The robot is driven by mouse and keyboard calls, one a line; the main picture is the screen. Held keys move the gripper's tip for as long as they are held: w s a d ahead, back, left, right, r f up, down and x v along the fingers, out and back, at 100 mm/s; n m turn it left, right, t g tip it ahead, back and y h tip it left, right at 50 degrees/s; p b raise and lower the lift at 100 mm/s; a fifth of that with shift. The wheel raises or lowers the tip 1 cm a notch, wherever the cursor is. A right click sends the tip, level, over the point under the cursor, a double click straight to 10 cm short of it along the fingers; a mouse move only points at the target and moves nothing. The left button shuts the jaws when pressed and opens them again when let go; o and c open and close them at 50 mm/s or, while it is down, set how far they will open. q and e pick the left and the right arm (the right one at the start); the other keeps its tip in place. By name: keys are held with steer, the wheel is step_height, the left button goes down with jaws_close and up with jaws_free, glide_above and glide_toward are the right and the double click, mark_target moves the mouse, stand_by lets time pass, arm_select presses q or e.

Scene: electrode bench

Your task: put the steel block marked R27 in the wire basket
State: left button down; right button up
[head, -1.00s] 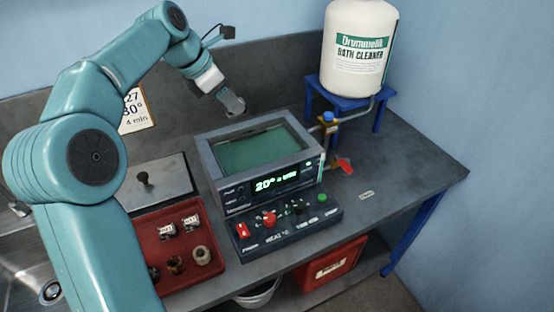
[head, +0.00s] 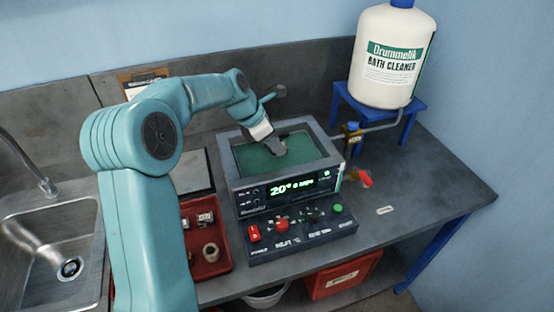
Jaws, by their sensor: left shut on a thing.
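My left gripper (head: 278,147) points down over the open bath (head: 324,140), low at the surface of its green liquid. It is shut on a small grey piece that looks like a steel block; its marking cannot be read, and I cannot tell whether it touches the liquid. Another labelled steel block (head: 205,217) lies in the red tray (head: 216,266), with a second marked piece (head: 186,222) half hidden by my arm. Their markings are too small to read. No wire basket can be made out. My right gripper is not in view.
The bath's control panel (head: 300,232) faces the bench front. A bath cleaner drum (head: 392,60) stands on a blue stand at the back right, with a pipe and red-handled tap (head: 364,179). A sink (head: 40,245) is at left. The bench right of the bath is mostly clear.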

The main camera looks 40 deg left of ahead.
mark_target(276, 168)
arm_select(q)
step_height(276, 168, down, 6)
steer(key=shift+f, duration=0.1)
steer(key=shift+s, duration=0.15)
steer(key=c, duration=0.8)
jaws_free()
steer(key=shift+w+f, duration=0.1)
steer(key=shift+w, duration=0.1)
steer(key=shift+s, duration=0.15)
steer(key=shift+r, duration=0.2)
steer(key=v, duration=1.2)
steer(key=shift+r+b, duration=0.1)
steer(key=shift+b, duration=0.2)
